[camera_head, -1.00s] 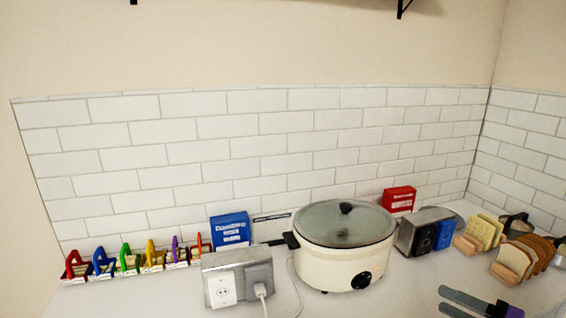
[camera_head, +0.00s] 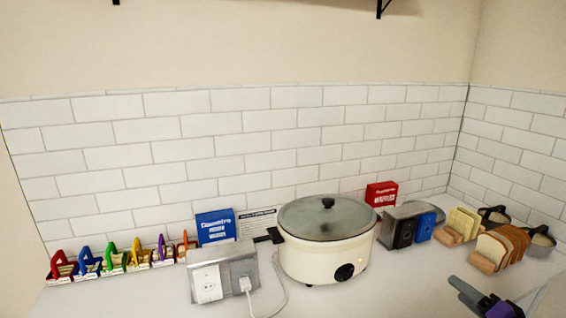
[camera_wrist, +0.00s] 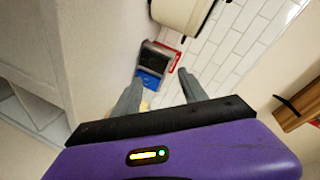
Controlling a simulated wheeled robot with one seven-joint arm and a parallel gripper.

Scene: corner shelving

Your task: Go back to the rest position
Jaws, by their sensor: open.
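My gripper (camera_head: 458,284) shows at the lower right of the head view, with grey fingers and a purple body. In the wrist view my gripper (camera_wrist: 157,84) is open, its two grey fingers apart with nothing held between them. In the head view it is in front of the right part of the counter, apart from the things there. The rest of my arm is mostly out of view.
A cream slow cooker (camera_head: 325,254) with a glass lid stands mid-counter. A toaster (camera_head: 393,228) and racks of bread slices (camera_head: 500,247) stand right. A socket block (camera_head: 224,276) and coloured holders (camera_head: 113,259) stand left. A shelf bracket (camera_head: 383,8) shows above.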

